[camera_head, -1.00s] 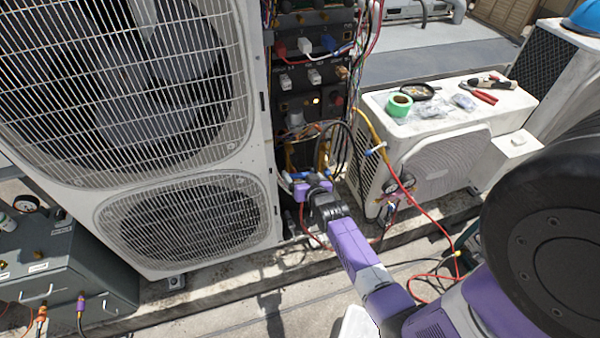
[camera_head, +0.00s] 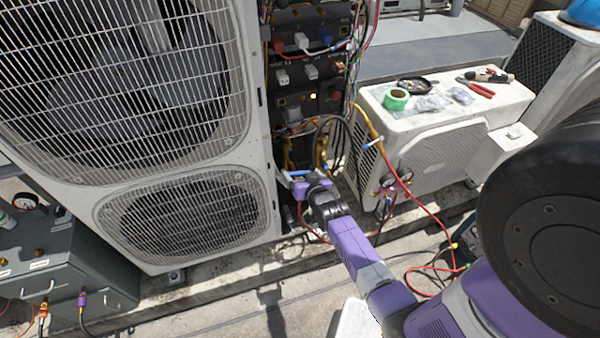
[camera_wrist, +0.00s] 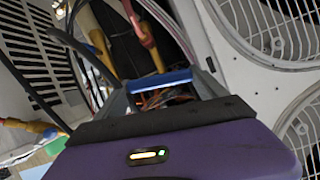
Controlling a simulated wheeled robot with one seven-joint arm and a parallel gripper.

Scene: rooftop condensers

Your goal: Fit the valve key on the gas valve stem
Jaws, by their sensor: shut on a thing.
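My gripper (camera_wrist: 163,92) is shut on a blue bar, which I take to be the handle of the valve key (camera_wrist: 160,81); the bar spans between the two grey fingers. The rest of the key is hidden. In the head view my gripper (camera_head: 298,175) is at the lower front of the open service bay, beside the large condenser. Brass fittings with hoses (camera_wrist: 157,58) show just beyond the bar in the wrist view. The gas valve stem cannot be made out, and I cannot tell whether the key touches it.
The large condenser (camera_head: 262,195) stands close left of my gripper. Hoses and wires (camera_head: 345,140) hang around the bay. A red hose (camera_head: 432,222) loops down to the right.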

